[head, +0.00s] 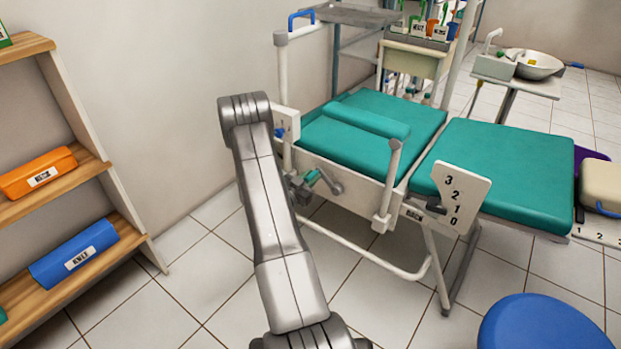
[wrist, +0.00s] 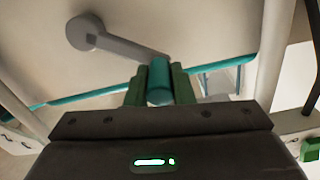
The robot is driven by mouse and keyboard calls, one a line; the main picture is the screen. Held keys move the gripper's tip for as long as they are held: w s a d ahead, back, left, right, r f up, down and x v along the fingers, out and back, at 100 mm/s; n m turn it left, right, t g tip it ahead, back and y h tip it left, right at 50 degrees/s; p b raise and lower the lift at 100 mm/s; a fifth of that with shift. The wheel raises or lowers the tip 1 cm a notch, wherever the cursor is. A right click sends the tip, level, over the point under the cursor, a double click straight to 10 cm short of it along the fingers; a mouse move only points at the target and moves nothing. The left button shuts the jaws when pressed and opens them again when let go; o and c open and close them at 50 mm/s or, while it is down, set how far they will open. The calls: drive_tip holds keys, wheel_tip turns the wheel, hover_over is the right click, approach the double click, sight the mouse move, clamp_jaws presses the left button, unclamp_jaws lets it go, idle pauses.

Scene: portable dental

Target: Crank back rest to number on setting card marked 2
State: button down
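The treatment chair has a teal back rest (head: 350,145) with a pillow on its left section, lying nearly flat. A grey crank (head: 331,183) sits on the chair's near side; its grey arm also shows in the wrist view (wrist: 125,46). My gripper (head: 308,179) is at the crank. In the wrist view, my gripper's green fingers (wrist: 160,85) sit close on both sides of the teal crank handle (wrist: 159,80). A white number plate (head: 462,196) reads 3, 2, 1, 0 from top to bottom, with a dark pointer (head: 435,208) by its lower left edge. I cannot identify the setting card.
A wooden shelf (head: 100,170) with an orange box (head: 38,172) and a blue box (head: 73,252) stands at left. A blue stool (head: 545,325) is at the front right. Another numbered plate (head: 597,232) is at the right edge. Tiled floor between shelf and chair is clear.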

drive_tip(key=shift+f, duration=0.1)
drive_tip(key=shift+w+a+f+n+b, duration=0.25)
drive_tip(key=shift+f+n+b, duration=0.1)
drive_tip(key=shift+f+n, duration=0.3)
drive_tip(key=shift+w+a+f+n+b, duration=0.1)
drive_tip(key=shift+a+f+n+b, duration=0.25)
drive_tip(key=shift+n, duration=0.5)
drive_tip(key=shift+w+a+f+n+b, duration=0.1)
drive_tip(key=shift+f+n+b, duration=0.4)
drive_tip(key=shift+f+n, duration=0.3)
drive_tip(key=shift+w+a+f+n+b, duration=0.1)
drive_tip(key=shift+f+n+b, duration=0.4)
drive_tip(key=shift+f+n, duration=0.3)
drive_tip(key=shift+f, duration=0.1)
drive_tip(key=c, duration=1.3)
unclamp_jaws()
drive_tip(key=shift+o, duration=0.2)
